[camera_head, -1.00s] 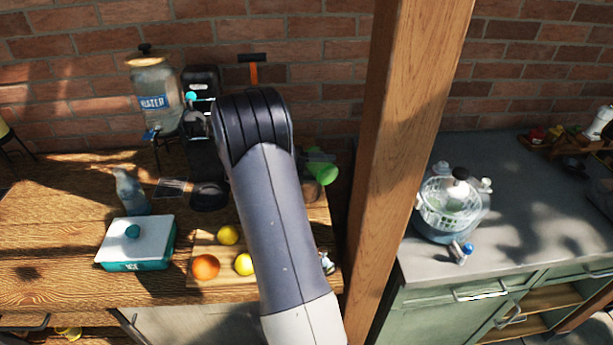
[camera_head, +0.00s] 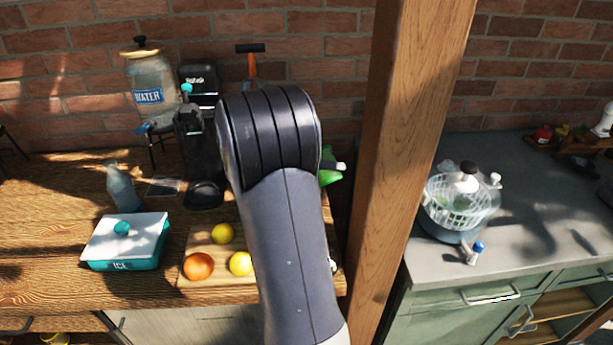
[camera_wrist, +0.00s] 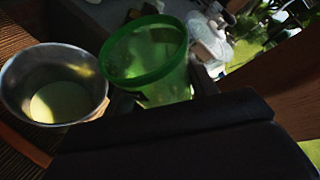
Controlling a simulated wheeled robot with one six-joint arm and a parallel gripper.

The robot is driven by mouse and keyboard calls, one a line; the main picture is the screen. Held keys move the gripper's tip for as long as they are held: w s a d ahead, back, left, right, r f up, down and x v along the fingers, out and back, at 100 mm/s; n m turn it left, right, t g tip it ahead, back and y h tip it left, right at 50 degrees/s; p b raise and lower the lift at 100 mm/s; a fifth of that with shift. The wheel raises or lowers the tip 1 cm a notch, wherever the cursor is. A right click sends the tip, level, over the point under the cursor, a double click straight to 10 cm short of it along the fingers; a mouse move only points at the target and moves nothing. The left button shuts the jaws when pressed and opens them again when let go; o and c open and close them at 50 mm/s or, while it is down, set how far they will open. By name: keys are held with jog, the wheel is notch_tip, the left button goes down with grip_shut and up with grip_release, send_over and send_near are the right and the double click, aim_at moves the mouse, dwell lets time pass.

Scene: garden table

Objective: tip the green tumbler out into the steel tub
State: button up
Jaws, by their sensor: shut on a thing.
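My gripper (camera_wrist: 163,98) is shut on the green tumbler (camera_wrist: 172,82), a translucent cup with a bright green rim, in the wrist view. Its open mouth shows; I cannot tell what is inside. In the head view only a bit of the green tumbler (camera_head: 327,178) shows right of my arm. My arm hides most of the gripper there, and the tub is not visible.
A wooden post (camera_head: 410,130) stands close right of my arm. Left are a cutting board (camera_head: 210,276) with fruit, an ice box (camera_head: 125,245), a spray bottle (camera_head: 122,188) and a water jar (camera_head: 151,85). A salad spinner (camera_head: 462,205) stands on the grey counter.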

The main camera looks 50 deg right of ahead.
jog(key=shift+f+b, duration=0.15)
jog(key=shift+b, duration=0.25)
jog(key=f+m+t+b, duration=0.1)
jog(key=b, duration=0.3)
jog(key=shift+s+m, duration=0.1)
jog(key=shift+m, duration=0.2)
jog(key=s+f+m+b, duration=0.1)
jog(key=b, duration=0.3)
jog(key=shift+a+t, duration=0.15)
jog(key=shift+t, duration=0.25)
jog(key=shift+m+t, duration=0.3)
jog(key=shift+m, duration=0.3)
jog(key=f+b, duration=0.1)
jog(key=b, duration=0.1)
jog(key=f+b, duration=0.2)
jog(key=b, duration=0.1)
jog(key=s+f+b, duration=0.1)
jog(key=f+b, duration=0.1)
jog(key=shift+a+f+b, duration=0.1)
jog(key=shift+b, duration=0.3)
jog(key=m+b, duration=0.1)
jog(key=b, duration=0.2)
jog(key=s+t+b, duration=0.1)
jog(key=b, duration=0.1)
jog(key=shift+a+f+m+h+b, duration=0.1)
jog(key=shift+f+m+h+b, duration=0.2)
jog(key=shift+f+m+b, duration=0.1)
jog(key=shift+s+m+t+b, duration=0.2)
jog(key=shift+m+t+b, duration=0.1)
jog(key=shift+b, duration=0.55)
